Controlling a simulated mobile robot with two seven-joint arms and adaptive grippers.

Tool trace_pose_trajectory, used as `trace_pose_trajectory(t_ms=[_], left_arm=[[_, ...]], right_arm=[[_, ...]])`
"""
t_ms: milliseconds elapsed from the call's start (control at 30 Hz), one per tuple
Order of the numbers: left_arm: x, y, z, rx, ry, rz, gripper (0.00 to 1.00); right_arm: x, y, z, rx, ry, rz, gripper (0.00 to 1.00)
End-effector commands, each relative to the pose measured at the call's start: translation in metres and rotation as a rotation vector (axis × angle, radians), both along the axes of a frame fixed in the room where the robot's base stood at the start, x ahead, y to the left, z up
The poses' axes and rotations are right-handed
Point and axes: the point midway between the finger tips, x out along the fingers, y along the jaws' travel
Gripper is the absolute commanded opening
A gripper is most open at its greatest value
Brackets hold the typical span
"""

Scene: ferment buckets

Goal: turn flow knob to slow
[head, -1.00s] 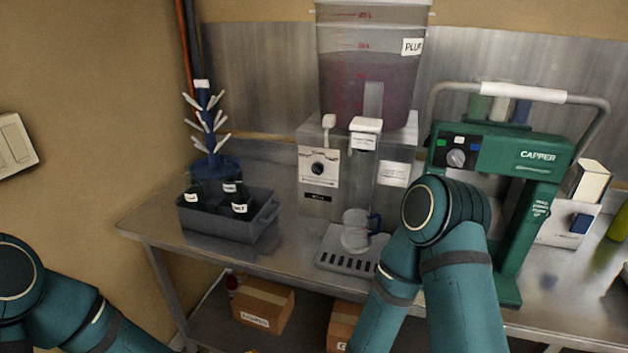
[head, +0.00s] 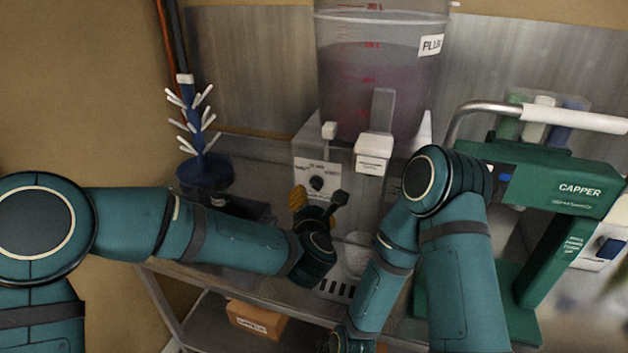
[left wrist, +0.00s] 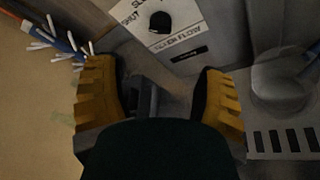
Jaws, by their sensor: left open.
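The flow knob (head: 317,183) is a small black dial on a white panel (head: 333,170) on the front of the metal filler. In the left wrist view the knob (left wrist: 160,21) is at the top, with partly readable lettering around it. My left gripper (head: 318,203) is open and empty, below and in front of the panel. Its yellow-padded fingers (left wrist: 163,97) show at the left and right of the wrist view, apart from the knob. My right arm crosses the front of the filler, and its gripper (head: 345,343) is partly cut off at the bottom edge.
A clear jug (head: 357,254) stands on the slotted drip tray (head: 336,291), partly behind my right arm. The plum bucket (head: 340,85) sits above the filler. A green capper (head: 555,185) stands at right. A blue bottle tree (head: 203,165) stands at left; my left arm hides much of the bottle crate.

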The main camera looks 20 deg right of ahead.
Motion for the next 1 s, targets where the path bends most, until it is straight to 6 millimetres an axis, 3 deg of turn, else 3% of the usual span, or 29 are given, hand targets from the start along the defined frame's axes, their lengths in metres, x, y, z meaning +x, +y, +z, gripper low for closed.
trace_pose_trajectory(t_ms=[600, 800, 1000], left_arm=[[0.097, -0.030, -0.030, 0.001, 0.001, 0.001, 0.69], [0.117, -0.036, -0.035, 0.000, 0.000, 0.001, 0.69], [0.123, -0.038, -0.037, 0.002, 0.000, 0.000, 0.69]], right_arm=[[0.001, 0.000, 0.004, 0.000, -0.003, -0.002, 1.00], [0.002, 0.000, 0.005, 0.000, -0.004, -0.003, 1.00], [0.002, 0.000, 0.005, 0.000, -0.004, -0.003, 1.00]])
